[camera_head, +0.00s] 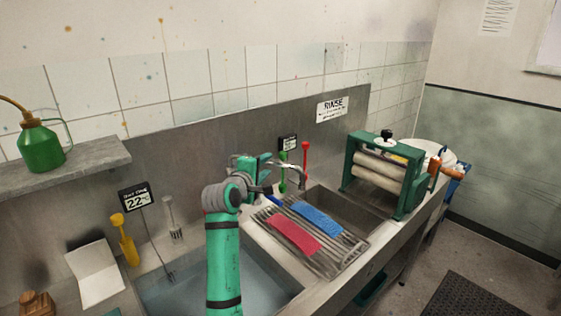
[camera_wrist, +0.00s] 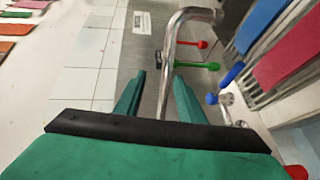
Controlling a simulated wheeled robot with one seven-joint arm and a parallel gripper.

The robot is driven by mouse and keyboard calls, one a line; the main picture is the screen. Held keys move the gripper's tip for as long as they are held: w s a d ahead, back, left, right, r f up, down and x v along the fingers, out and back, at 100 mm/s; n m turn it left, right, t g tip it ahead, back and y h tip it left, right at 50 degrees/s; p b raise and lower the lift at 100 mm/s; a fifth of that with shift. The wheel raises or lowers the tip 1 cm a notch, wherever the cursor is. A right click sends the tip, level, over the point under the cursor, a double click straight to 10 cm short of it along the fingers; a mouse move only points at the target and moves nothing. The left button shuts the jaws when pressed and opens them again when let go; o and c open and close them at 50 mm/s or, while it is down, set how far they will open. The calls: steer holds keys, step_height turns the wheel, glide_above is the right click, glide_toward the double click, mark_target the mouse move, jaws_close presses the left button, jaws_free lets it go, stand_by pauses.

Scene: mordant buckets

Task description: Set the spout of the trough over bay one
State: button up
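The chrome spout (camera_head: 299,174) is a curved pipe at the back of the trough, its free end right of my gripper, toward the right basin (camera_head: 350,207). In the wrist view the spout (camera_wrist: 171,45) runs up between the green fingers of my gripper (camera_wrist: 160,95) and bends right at the top. The fingers stand apart with a gap beside the pipe; contact is unclear. In the head view my gripper (camera_head: 262,168) is at the spout, partly hidden by my wrist. Bay one, by its sign (camera_head: 136,197), is the left basin (camera_head: 255,268), holding greyish water.
A slatted rack (camera_head: 322,258) with red (camera_head: 294,236) and blue (camera_head: 316,216) cloths lies between the basins. A red lever (camera_head: 305,150) and a green lever (camera_head: 282,172) stand behind. A green roller press (camera_head: 385,175) stands right. A yellow-handled tool (camera_head: 125,240) is left.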

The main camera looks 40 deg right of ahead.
steer(key=shift+w+d+f+n+y, duration=0.1)
steer(key=shift+w+f+n+y, duration=0.05)
steer(key=shift+f, duration=0.2)
steer(key=shift+w+d+f+n+y, duration=0.1)
steer(key=shift+f+n+y, duration=0.05)
steer(key=shift+f, duration=0.2)
steer(key=x, duration=1)
steer(key=shift+d, duration=0.2)
steer(key=shift+w, duration=0.1)
jaws_close()
